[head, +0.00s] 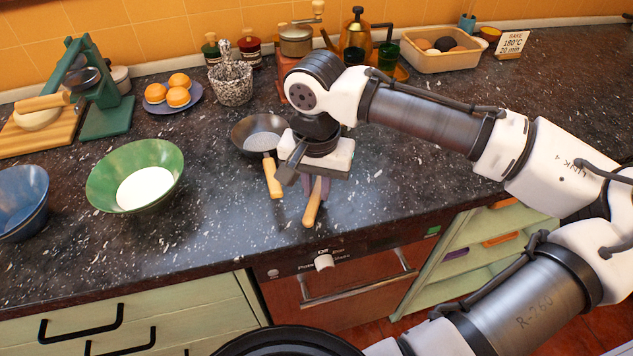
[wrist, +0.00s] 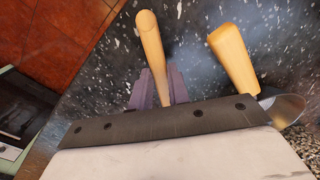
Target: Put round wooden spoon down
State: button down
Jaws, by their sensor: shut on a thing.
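The round wooden spoon shows as a pale wooden handle (head: 312,203) sticking out below my gripper (head: 316,188) in the head view. In the wrist view its rounded handle (wrist: 152,58) passes between the purple fingers (wrist: 158,88), which are shut on it. The far end of the spoon is hidden by my gripper. The gripper is over the dark speckled counter (head: 225,235), near its front edge. I cannot tell whether the spoon touches the counter.
A small pan (head: 258,132) with a wooden handle lies just left of my gripper. A green bowl (head: 135,175) and a blue bowl (head: 22,200) stand further left. Counter between the green bowl and pan is clear.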

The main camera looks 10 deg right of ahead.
jog(key=shift+f+b, duration=0.4)
jog(key=shift+f, duration=0.3)
jog(key=c, duration=1.3)
grip_release()
jog(key=shift+o, duration=0.7)
jog(key=o, duration=0.5)
jog(key=shift+o, duration=0.2)
jog(key=shift+r, duration=0.1)
notch_tip(320, 180, up, 9)
jog(key=p, duration=0.8)
